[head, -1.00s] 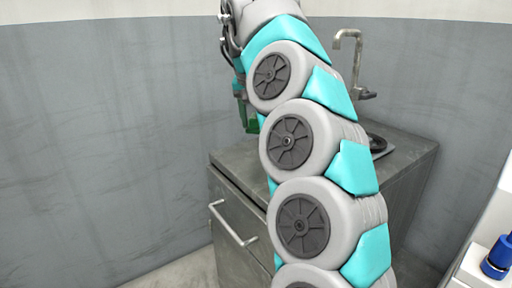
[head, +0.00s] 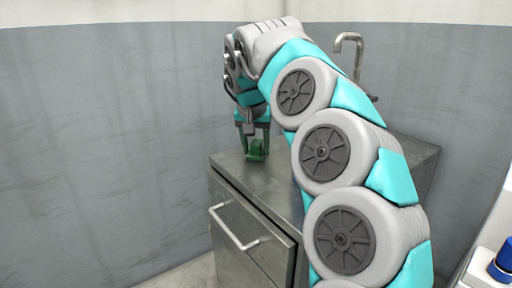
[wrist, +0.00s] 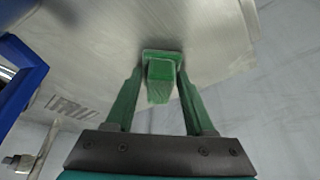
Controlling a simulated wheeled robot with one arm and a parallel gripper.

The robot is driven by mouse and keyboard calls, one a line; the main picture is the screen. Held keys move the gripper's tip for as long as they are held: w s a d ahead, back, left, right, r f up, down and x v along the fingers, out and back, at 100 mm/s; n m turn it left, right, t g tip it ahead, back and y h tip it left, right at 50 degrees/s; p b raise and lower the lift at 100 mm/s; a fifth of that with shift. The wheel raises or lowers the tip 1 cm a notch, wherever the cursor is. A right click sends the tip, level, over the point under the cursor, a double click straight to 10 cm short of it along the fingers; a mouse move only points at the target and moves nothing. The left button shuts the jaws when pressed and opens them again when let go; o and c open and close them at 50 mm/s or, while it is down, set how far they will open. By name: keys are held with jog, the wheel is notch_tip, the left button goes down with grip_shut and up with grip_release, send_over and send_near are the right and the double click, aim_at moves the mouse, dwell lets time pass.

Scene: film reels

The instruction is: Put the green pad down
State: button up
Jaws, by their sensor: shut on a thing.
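The green pad (head: 257,149) is between the fingers of my gripper (head: 256,143), at the left end of the metal cabinet top (head: 230,160). In the wrist view the green pad (wrist: 161,82) is a small block with a wider part at its far end. The two green fingers of my gripper (wrist: 160,88) are shut on it from both sides. It is at or just above the metal surface; I cannot tell whether it touches.
The cabinet has a drawer handle (head: 233,228) on its front. A tap (head: 350,52) stands at the back, and my arm hides much of the top. A blue-capped item (head: 503,258) is at the lower right. Grey walls (head: 110,130) stand behind.

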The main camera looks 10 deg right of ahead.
jog(key=o, duration=1.3)
jog(key=p+v, duration=0.2)
jog(key=v, duration=1)
jog(key=shift+s, duration=0.1)
